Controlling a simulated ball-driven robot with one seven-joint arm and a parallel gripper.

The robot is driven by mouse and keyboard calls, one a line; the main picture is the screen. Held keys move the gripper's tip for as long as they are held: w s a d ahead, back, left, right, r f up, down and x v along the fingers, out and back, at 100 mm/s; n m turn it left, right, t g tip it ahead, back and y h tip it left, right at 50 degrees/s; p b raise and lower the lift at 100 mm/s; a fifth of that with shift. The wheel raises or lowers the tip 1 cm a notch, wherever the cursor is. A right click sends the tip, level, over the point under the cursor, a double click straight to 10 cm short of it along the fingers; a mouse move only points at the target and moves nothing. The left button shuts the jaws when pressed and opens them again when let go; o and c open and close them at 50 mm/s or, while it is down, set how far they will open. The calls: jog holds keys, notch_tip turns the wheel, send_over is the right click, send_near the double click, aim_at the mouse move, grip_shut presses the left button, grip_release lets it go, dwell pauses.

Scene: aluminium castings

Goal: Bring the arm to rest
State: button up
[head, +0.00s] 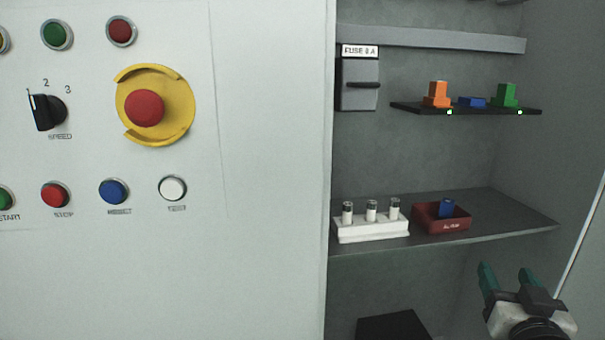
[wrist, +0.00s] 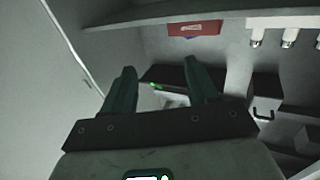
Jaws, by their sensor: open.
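My gripper (head: 507,272) is at the lower right of the head view, with two teal fingers pointing up and spread apart. It is in front of the right part of the open cabinet, below the level of the grey shelf. In the wrist view the gripper (wrist: 160,72) shows its fingers apart with nothing between them. No finger visibly touches the shelf or anything on it. Most of the arm is out of view.
The grey shelf (head: 490,212) carries a white fuse holder (head: 372,231) and a red tray (head: 428,222) with a blue piece. A black ledge (head: 410,108) above holds orange, blue and green pieces. A panel with an emergency stop (head: 145,108) fills the left.

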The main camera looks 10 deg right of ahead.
jog(key=s+a+f+n+g+y, duration=0.1)
jog(key=s+a+f+g+y, duration=0.25)
jog(key=f, duration=0.75)
jog(key=s+a+f+n+g+y, duration=0.15)
jog(key=s+f+g, duration=0.35)
jog(key=f, duration=0.6)
jog(key=s+a+f+n+g+y, duration=0.1)
jog(key=s+a+f+g, duration=0.2)
jog(key=s+f, duration=0.5)
jog(key=s+a+f+n+g+y, duration=0.1)
jog(key=s+a+f+g, duration=0.25)
jog(key=s, duration=0.85)
notch_tip(320, 180, up, 15)
jog(key=p, duration=1.5)
jog(key=shift+d+g+p, duration=0.3)
jog(key=shift+d+p, duration=0.1)
jog(key=shift+d, duration=0.05)
jog(key=shift+f, duration=0.1)
